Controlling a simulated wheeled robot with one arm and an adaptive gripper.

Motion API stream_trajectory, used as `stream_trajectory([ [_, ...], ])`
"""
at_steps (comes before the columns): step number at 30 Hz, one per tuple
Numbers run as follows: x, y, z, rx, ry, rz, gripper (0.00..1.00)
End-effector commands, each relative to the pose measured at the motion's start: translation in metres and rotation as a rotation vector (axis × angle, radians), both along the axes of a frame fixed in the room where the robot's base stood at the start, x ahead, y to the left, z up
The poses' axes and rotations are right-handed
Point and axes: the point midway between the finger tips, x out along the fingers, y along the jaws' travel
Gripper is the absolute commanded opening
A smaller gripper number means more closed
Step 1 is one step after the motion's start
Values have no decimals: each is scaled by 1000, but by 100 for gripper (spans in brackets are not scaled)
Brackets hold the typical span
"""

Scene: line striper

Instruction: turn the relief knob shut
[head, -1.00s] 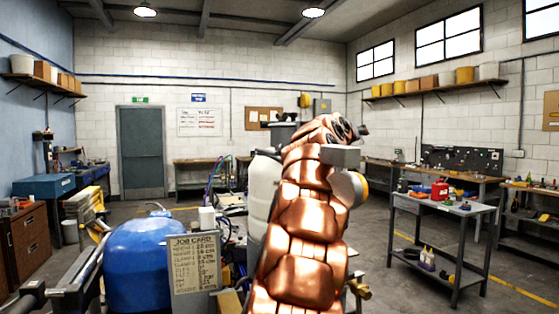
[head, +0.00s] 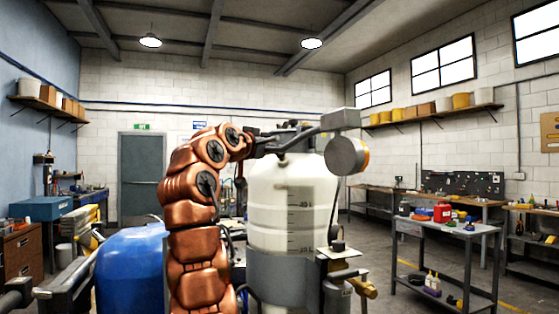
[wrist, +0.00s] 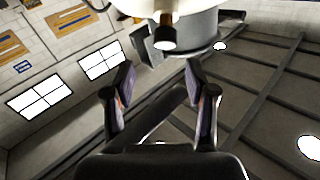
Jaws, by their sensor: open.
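My gripper (wrist: 161,75) is open and empty in the wrist view, its two dark fingers apart. Beyond the fingertips, at the top, is a white and grey rounded body (wrist: 197,33) with a small dark, pale-ended part (wrist: 165,42) jutting from it; I cannot tell whether this is the relief knob. In the head view my copper arm rises left of the striper's white tank (head: 292,205) and bends right at its top. A small black knob (head: 337,244) sits on a plate at the tank's right, with a brass fitting (head: 368,289) below. No knob is clearly identifiable as the relief knob.
A blue drum (head: 128,270) stands left of my arm. A grey box (head: 340,119) and round grey housing (head: 345,156) sit high beside the tank. A grey cart (head: 447,228) with bottles stands to the right, with open floor between it and the striper.

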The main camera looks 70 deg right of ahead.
Motion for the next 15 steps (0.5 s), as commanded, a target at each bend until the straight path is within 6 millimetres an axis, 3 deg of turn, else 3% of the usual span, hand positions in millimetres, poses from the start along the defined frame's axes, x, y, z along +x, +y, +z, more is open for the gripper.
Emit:
stream_trajectory([
  [8,8,1,-5,2,-28,14,56],
  [15,5,-25,-3,3,-25,13,56],
])
